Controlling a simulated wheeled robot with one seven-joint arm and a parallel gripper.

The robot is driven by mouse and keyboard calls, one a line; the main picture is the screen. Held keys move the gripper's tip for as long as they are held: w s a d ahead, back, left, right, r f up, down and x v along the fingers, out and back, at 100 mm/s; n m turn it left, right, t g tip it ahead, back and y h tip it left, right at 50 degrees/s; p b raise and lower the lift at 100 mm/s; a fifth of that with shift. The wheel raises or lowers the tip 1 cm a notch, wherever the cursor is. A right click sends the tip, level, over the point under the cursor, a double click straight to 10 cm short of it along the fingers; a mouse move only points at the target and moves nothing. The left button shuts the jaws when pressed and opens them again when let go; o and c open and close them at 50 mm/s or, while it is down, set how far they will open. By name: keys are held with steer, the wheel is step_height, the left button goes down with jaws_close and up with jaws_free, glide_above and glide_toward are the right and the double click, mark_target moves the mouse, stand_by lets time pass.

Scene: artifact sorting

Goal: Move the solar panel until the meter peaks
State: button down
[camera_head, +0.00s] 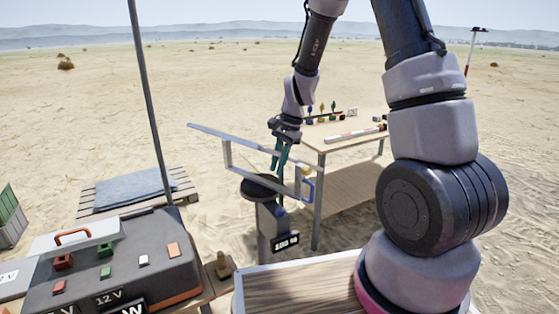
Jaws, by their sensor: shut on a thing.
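The solar panel (213,132) shows nearly edge-on as a thin, tilted grey slab with a pale frame below it, in the middle of the head view. It stands over a dark round-topped pedestal (262,187). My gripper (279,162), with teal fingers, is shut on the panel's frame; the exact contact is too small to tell. A small display (286,242) with pale digits is on the pedestal's lower front, and looks like a meter; its digits are too small to read surely.
A dark box (160,250) with coloured blocks and "12 V" labels is at front left, beside a thin upright pole (148,95). A wooden table (345,127) with small items stands behind the panel. A pallet with a blue-grey cloth (130,188) lies left. Open sand surrounds them.

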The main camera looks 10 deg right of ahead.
steer(key=c, duration=0.8)
jaws_free()
steer(key=v, duration=1)
steer(key=shift+r, duration=0.4)
steer(key=s+d+r+n+t, duration=0.3)
steer(key=s+r, duration=0.6)
steer(key=s+d+r+n+t+h, duration=0.1)
steer(key=s+d+r+n+t, duration=0.2)
steer(key=s+r, duration=0.6)
steer(key=shift+s+d+r+n+t, duration=0.25)
steer(key=shift+s+d+n+t, duration=0.15)
steer(key=shift+s+d+t, duration=0.2)
